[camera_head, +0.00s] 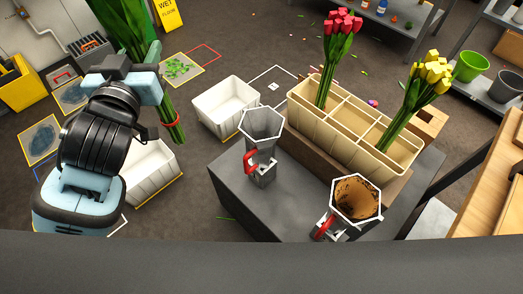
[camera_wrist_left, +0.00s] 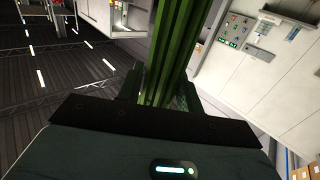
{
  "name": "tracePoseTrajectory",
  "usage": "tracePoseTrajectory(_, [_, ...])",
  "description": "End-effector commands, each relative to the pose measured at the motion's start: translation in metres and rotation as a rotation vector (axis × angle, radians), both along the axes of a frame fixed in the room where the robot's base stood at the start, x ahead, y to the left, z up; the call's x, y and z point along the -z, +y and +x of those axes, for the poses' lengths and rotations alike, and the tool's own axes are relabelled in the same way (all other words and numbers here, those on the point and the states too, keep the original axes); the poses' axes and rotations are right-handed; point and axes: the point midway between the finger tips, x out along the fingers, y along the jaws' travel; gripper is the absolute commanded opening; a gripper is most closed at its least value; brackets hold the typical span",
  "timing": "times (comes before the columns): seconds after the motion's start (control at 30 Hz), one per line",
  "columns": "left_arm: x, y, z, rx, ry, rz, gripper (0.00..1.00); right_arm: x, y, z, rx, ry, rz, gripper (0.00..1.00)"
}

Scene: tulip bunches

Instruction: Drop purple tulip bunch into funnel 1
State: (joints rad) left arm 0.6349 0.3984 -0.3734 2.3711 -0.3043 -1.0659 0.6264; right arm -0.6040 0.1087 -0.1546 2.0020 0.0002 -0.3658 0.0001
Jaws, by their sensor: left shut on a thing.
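My left gripper (camera_head: 148,84) is shut on a bunch of long green stems (camera_head: 171,118), which hangs tilted with a red band near the lower end. Its flower heads are above the frame, so their colour is hidden. The stems also show between the fingers in the left wrist view (camera_wrist_left: 172,55). A grey hexagonal funnel (camera_head: 262,124) with a red clamp stands on the dark table, to the right of the stems and apart from them. A second funnel (camera_head: 356,198), white-rimmed and brown inside, is at the table's front right. No numbers are readable on them. My right gripper is out of view.
A cream divided planter (camera_head: 318,128) behind the funnels holds red tulips (camera_head: 342,22) and yellow tulips (camera_head: 431,74). White crates (camera_head: 224,106) (camera_head: 150,176) stand on the floor left of the dark table (camera_head: 232,196). Wooden shelving (camera_head: 497,170) is at the right.

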Motion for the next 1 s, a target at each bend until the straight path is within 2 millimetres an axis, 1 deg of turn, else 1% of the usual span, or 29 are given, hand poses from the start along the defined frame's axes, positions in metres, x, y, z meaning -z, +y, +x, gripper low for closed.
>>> tracePoseTrajectory(0.4, [-0.001,0.000,0.000,0.000,-0.002,0.000,0.04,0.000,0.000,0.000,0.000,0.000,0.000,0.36])
tracePoseTrajectory(0.53, [0.006,0.000,-0.002,0.001,0.000,-0.004,0.04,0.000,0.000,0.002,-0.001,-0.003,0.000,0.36])
tracePoseTrajectory(0.67, [0.027,-0.001,-0.008,0.001,0.001,-0.015,0.04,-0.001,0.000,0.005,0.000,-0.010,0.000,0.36])
tracePoseTrajectory(0.73, [0.043,-0.001,-0.014,0.000,0.001,-0.020,0.04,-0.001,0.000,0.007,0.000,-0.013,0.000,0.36])
tracePoseTrajectory(0.9, [0.080,0.000,-0.033,-0.002,-0.001,-0.020,0.04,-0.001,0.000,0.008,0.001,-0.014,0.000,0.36])
tracePoseTrajectory(1.0, [0.098,0.000,-0.044,-0.002,-0.002,-0.015,0.04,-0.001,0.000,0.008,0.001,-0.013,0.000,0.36])
